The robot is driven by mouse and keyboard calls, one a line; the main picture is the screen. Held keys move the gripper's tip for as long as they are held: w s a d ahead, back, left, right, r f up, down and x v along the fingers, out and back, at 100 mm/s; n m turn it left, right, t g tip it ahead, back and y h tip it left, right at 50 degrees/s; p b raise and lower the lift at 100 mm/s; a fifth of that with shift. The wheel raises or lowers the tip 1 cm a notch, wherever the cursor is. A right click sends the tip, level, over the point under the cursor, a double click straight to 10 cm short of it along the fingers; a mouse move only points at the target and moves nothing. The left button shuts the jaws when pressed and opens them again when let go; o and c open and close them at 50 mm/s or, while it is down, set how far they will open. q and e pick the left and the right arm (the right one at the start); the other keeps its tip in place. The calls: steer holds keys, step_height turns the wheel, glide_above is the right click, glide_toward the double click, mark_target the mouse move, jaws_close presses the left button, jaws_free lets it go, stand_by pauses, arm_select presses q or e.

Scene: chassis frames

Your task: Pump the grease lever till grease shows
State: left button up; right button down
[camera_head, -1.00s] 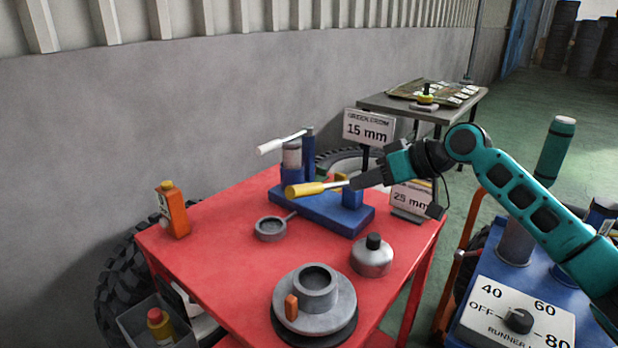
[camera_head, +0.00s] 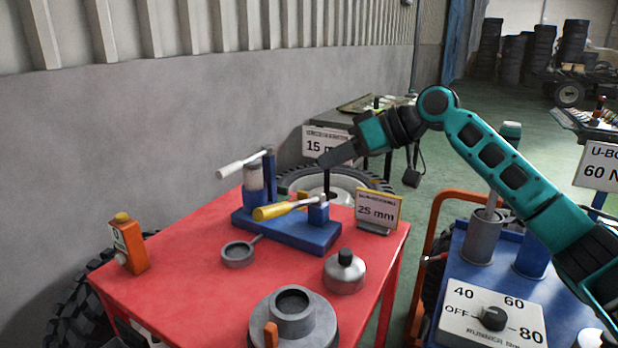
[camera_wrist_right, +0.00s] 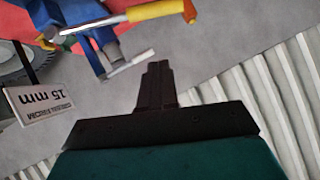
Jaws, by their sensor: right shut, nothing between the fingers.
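A blue stand (camera_head: 285,232) on the red table carries two levers. One lever has a yellow handle (camera_head: 272,212) and points left, low over the stand. The other has a white handle (camera_head: 230,170) and slopes up to the right, beside a grey-topped cylinder (camera_head: 253,177). Both levers also show in the right wrist view, the yellow handle (camera_wrist_right: 155,11) and the white handle (camera_wrist_right: 130,66). My right gripper (camera_head: 324,161) is shut and empty, above and behind the yellow lever, apart from it. I cannot make out any grease. My left gripper is out of view.
The red table (camera_head: 190,245) also holds an orange bottle (camera_head: 130,244), a small grey cup (camera_head: 238,254), a silver can (camera_head: 344,272) and a grey hub (camera_head: 292,320). A 25 mm sign (camera_head: 377,211) stands close right of the stand. A blue cart with a dial (camera_head: 493,318) is at right.

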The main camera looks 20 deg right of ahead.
mark_target(293, 205)
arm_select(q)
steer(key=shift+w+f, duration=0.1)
arm_select(e)
steer(key=s+f+x, duration=0.1)
steer(key=f+x, duration=0.1)
steer(key=x, duration=1)
steer(key=shift+s, duration=0.3)
steer(key=shift+f, duration=0.15)
